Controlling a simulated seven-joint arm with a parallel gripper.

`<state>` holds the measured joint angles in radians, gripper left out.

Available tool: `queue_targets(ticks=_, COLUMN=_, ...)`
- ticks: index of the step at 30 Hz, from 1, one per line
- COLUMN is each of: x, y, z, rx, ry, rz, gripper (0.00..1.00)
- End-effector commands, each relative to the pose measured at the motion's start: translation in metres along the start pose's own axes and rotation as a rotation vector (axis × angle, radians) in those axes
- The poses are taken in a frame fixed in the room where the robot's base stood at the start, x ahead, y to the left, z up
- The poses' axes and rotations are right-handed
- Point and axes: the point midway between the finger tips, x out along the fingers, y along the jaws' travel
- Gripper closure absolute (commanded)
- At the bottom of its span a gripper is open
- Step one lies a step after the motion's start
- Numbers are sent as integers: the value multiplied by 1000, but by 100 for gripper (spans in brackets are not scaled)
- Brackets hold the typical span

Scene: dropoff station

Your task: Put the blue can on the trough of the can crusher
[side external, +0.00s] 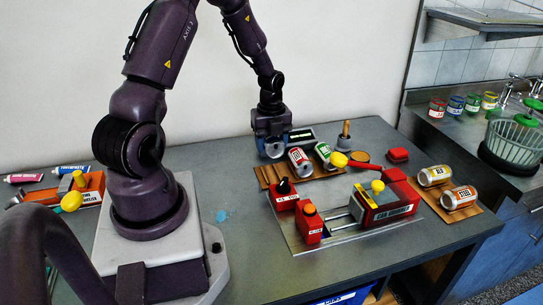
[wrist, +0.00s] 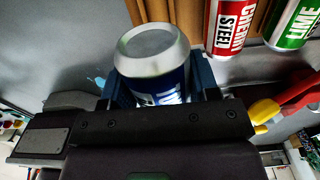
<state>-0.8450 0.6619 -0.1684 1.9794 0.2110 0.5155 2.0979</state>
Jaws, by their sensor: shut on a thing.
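The blue can (wrist: 158,82) with a silver end fills the space between the fingers of my gripper (wrist: 157,72) in the wrist view. My gripper (side external: 272,138) is shut on the can at the left end of the wooden rack in the side external view. There the can (side external: 274,150) shows mostly its silver end, and the fingers hide part of it. I cannot tell whether the can touches the rack. The red can crusher (side external: 391,211) stands to the front right, with metal rods and its trough between red blocks. My gripper is well apart from it.
The wooden rack (side external: 262,178) also holds a red can (side external: 299,161) and a green can (side external: 325,155), close to my gripper. A second rack at right holds a yellow can (side external: 435,176) and another red can (side external: 459,197).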

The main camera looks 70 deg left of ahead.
Motion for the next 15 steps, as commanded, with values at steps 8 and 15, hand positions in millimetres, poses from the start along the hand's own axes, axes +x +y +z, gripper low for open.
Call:
queue_targets(ticks=8, x=-40, y=-10, z=-14, rx=-89, ry=2, rz=1, gripper=56)
queue_targets(ticks=15, x=-40, y=-34, z=-48, rx=-351, ry=1, rz=1, gripper=56)
